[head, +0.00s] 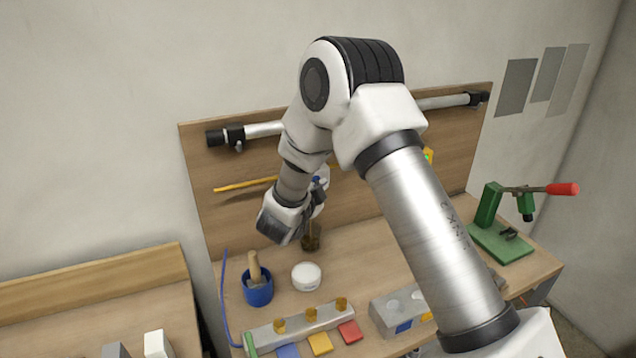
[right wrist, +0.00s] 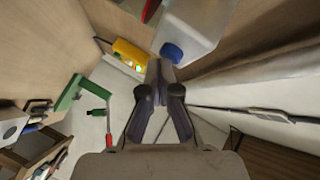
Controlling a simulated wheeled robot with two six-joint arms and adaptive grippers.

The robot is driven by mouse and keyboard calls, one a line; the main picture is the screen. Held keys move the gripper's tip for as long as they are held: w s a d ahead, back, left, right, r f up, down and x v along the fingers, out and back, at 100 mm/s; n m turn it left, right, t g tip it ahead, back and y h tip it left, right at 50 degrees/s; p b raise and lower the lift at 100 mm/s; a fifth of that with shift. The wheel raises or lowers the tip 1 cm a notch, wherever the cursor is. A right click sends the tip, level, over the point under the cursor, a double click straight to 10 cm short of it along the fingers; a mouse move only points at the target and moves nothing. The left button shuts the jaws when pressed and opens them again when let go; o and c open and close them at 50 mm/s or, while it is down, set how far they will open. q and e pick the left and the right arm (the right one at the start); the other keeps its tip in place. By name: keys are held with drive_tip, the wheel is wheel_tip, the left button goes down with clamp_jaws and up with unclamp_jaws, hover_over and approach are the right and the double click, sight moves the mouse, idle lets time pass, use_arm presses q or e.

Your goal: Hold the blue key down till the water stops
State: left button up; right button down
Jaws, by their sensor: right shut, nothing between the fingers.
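A row of coloured keys lies at the bench's front edge in the head view. The blue key (head: 288,350) is partly cut off by the bottom edge, between a green key (head: 250,344) and a yellow key (head: 319,344); a red key (head: 350,332) is to the right. My right gripper (head: 317,198) is well behind the keys, partly hidden by its wrist. In the right wrist view its fingers (right wrist: 159,72) are shut and empty, near a whitish container (right wrist: 200,28) with a blue cap (right wrist: 172,52). I cannot make out any running water. My left gripper is not in view.
A blue pot (head: 258,293) with a wooden handle and a white round lid (head: 306,276) stand behind the keys. A dark cup (head: 311,238) is near my right wrist. A green press (head: 500,240) with a red handle stands at right.

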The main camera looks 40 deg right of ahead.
idle(0.8)
drive_tip(key=shift+s+a, duration=0.25)
drive_tip(key=shift+s, duration=0.5)
drive_tip(key=s, duration=0.1)
drive_tip(key=s+a+b, duration=0.1)
drive_tip(key=s, duration=0.2)
drive_tip(key=shift+s+a+b, duration=0.25)
drive_tip(key=shift+s+b, duration=0.05)
drive_tip(key=shift+s, duration=0.1)
